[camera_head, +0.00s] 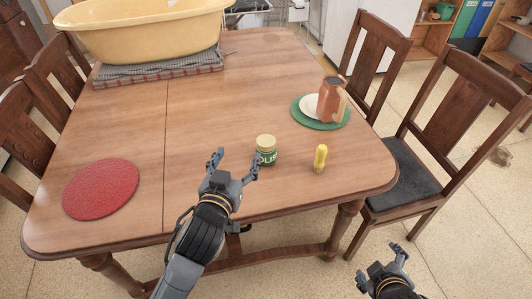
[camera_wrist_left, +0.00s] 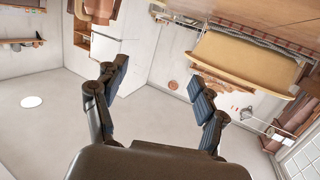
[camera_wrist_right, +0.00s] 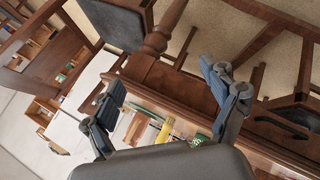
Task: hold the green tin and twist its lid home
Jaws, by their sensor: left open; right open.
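The green tin (camera_head: 266,157) stands upright on the wooden table, with pale lettering on its side. Its gold lid (camera_head: 265,142) sits on top; I cannot tell how tightly it is seated. My left gripper (camera_head: 235,163) is open and empty, just left of the tin in the head view, one finger close beside it; I cannot tell if they touch. The left wrist view does not show the tin. My right gripper (camera_head: 381,264) is open and empty, low beyond the table's near right edge. A small green part of the tin (camera_wrist_right: 198,139) shows in the right wrist view.
A yellow bottle (camera_head: 320,159) stands right of the tin. Behind it a green mat (camera_head: 341,123) bears a white plate (camera_head: 308,106) and a terracotta jug (camera_head: 329,100). A red mat (camera_head: 101,189) lies left. A yellow tub (camera_head: 150,30) stands at the back. Chairs (camera_head: 430,130) flank the table (camera_head: 215,110).

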